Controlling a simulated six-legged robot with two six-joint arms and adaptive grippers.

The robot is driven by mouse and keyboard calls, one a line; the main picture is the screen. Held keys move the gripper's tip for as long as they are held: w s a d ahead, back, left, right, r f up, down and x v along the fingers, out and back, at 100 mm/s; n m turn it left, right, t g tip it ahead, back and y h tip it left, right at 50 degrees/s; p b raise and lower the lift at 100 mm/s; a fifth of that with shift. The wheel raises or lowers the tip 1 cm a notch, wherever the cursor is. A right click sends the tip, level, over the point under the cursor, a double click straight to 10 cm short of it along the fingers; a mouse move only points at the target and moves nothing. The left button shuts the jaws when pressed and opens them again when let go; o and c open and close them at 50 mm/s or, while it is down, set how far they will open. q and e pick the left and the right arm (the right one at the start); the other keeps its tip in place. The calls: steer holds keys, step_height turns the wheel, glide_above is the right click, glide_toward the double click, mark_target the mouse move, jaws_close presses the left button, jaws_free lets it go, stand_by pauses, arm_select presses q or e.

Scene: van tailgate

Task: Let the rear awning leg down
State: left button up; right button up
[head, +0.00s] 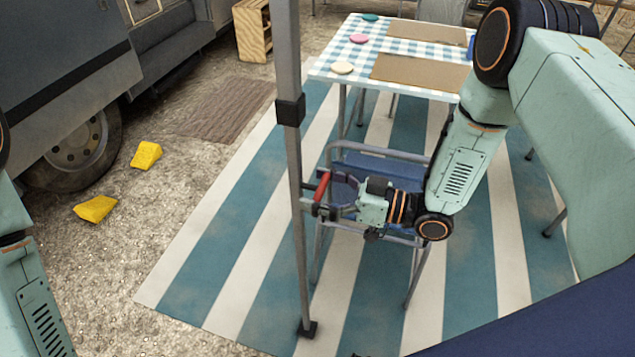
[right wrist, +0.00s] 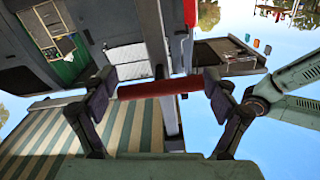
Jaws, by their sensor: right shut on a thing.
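The rear awning leg (head: 294,170) is a grey upright pole left of centre in the head view. It has a black collar (head: 290,110) partway up and a dark foot (head: 307,329) at its lower end. The foot appears over the striped mat; I cannot tell whether it touches. A red handle (head: 322,188) sits at the side of the leg. My right gripper (head: 330,195) is shut on this handle. In the right wrist view the red handle (right wrist: 160,88) lies across between both finger pads, with the grey leg (right wrist: 151,40) behind it. My left gripper is out of view.
A blue folding chair (head: 385,165) stands behind my right gripper on the striped mat (head: 225,270). A table with a checked cloth (head: 345,52) is beyond it. Yellow chocks (head: 146,155) lie near the van wheel (head: 80,150). A wooden crate (head: 252,30) stands at the back.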

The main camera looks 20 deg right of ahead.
steer(key=shift+f+b, duration=0.75)
steer(key=shift+f, duration=0.7)
steer(key=o, duration=1.5)
steer(key=v, duration=1.2)
